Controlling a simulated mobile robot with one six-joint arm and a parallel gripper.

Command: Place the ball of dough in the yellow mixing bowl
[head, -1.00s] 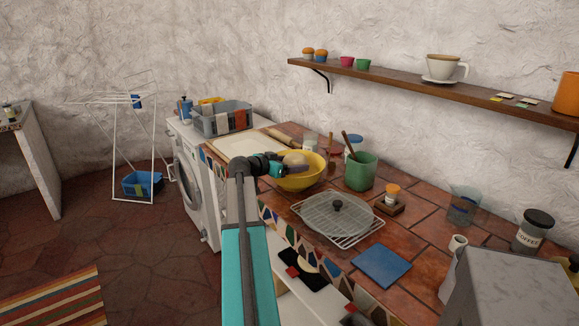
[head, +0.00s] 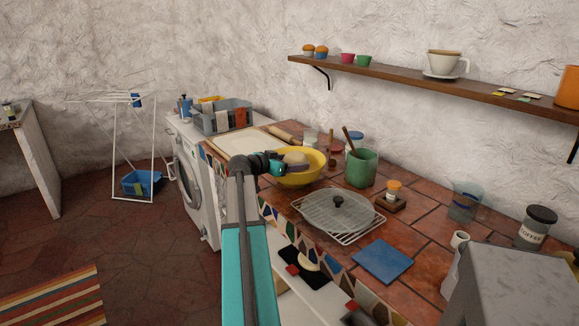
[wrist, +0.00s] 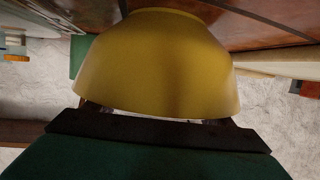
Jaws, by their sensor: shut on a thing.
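The yellow mixing bowl (head: 312,178) stands upright on the tiled counter. My gripper (head: 300,167) reaches in from the left over the bowl, its fingers at the bowl's opening. It is shut on the pale ball of dough (head: 296,156), which shows at the bowl's mouth, inside the rim outline. Whether the dough touches the bowl's inside cannot be told. In the wrist view, the outer wall of the bowl (wrist: 155,65) fills the middle, appearing upside down. It hides the dough and most of the fingers.
A green pot (head: 361,170) with a wooden spoon stands just right of the bowl. A wire rack (head: 352,234) with a round lid is in front. A pale board (head: 238,147) and rolling pin (head: 283,134) lie behind left.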

